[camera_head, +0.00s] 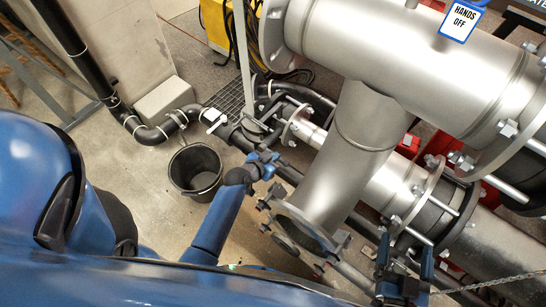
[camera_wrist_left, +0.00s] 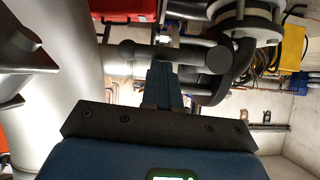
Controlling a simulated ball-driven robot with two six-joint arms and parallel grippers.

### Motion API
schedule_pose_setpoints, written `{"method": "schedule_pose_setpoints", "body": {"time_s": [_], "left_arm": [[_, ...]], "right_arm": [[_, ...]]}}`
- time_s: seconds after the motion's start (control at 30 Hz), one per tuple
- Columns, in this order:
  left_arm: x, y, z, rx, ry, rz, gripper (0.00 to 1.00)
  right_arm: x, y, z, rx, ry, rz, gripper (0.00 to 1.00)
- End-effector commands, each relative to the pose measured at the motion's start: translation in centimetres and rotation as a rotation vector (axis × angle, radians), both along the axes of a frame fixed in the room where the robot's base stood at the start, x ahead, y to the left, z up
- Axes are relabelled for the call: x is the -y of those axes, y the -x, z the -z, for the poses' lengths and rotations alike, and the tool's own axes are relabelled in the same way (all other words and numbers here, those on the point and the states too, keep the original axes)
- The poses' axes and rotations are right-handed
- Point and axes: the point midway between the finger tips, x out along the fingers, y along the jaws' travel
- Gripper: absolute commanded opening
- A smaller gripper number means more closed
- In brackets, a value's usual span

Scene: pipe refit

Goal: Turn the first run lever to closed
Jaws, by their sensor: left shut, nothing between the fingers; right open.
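My left gripper (camera_head: 267,162) is shut and empty, over the dark pipe run near the middle of the head view. In the left wrist view its blue fingers (camera_wrist_left: 163,82) are together, in front of a dark bar with a rounded end (camera_wrist_left: 218,59). I cannot tell whether they touch it. A small white handle (camera_head: 212,117) sits on the dark pipe, up and left of the left gripper and apart from it. I cannot tell for certain whether it is the first run lever. My right gripper (camera_head: 405,262) is open at the lower right, with its two blue fingers apart.
A black bucket (camera_head: 195,170) stands on the floor below the dark pipe. A large steel pipe (camera_head: 405,60) with a "HANDS OFF" tag (camera_head: 462,20) fills the upper right. A flanged steel branch (camera_head: 335,185) stands close right of my left gripper. A chain (camera_head: 490,283) hangs at lower right.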

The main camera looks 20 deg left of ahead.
Motion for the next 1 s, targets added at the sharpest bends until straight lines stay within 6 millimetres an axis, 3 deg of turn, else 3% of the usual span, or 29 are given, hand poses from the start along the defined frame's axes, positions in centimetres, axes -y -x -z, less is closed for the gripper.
{"method": "schedule_pose_setpoints", "body": {"time_s": [0.53, 1.0], "left_arm": [[0.3, 0.4, 1.8, 0.013, -0.067, 0.002, 0.00], [0.5, 0.3, 5.0, 0.015, -0.065, 0.003, 0.00]], "right_arm": [[0.0, 0.0, 1.0, 0.000, 0.000, 0.000, 0.90], [0.0, 0.0, 4.5, 0.000, 0.000, 0.000, 0.90]]}}
